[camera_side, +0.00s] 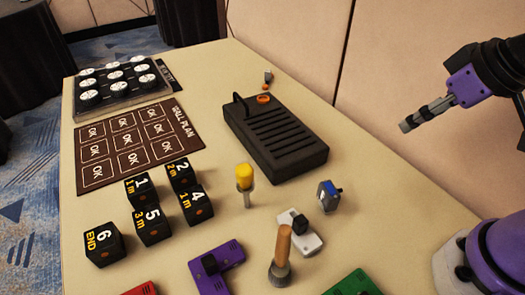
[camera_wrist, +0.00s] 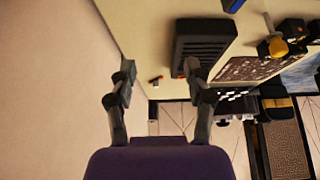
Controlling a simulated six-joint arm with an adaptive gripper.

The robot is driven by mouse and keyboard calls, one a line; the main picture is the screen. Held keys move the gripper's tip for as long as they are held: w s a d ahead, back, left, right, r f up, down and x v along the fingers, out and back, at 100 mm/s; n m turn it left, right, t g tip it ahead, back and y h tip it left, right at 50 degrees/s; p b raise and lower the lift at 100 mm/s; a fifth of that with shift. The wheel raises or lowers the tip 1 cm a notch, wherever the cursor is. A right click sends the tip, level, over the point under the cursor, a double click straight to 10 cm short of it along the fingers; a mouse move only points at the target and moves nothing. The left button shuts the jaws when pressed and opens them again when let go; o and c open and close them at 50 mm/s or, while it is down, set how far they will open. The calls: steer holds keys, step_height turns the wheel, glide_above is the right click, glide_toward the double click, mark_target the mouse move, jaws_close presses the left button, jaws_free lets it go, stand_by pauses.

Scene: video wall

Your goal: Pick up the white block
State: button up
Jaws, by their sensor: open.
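The white block (camera_side: 308,241) lies on the table in the lower middle of the side view, with a black knob on top. It is not seen in the wrist view. My gripper (camera_side: 407,124) is in the air at the right of the side view, well above and away from the white block. In the wrist view my gripper (camera_wrist: 158,72) has its two fingers spread apart with nothing between them.
A wooden-handled stamp (camera_side: 281,253) stands close beside the white block. Also near are a grey-blue box (camera_side: 328,196), a purple piece (camera_side: 221,268), a green piece (camera_side: 352,284) and a yellow-topped post (camera_side: 245,178). A black ridged device (camera_side: 280,143) lies behind; numbered black cubes (camera_side: 152,229) stand left.

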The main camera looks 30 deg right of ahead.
steer(key=g, duration=0.6)
glide_toward(301, 220)
steer(key=shift+s+d, duration=0.1)
step_height(301, 220, down, 4)
steer(key=shift+r, duration=0.1)
step_height(301, 220, down, 6)
steer(key=shift+f, duration=0.2)
jaws_close()
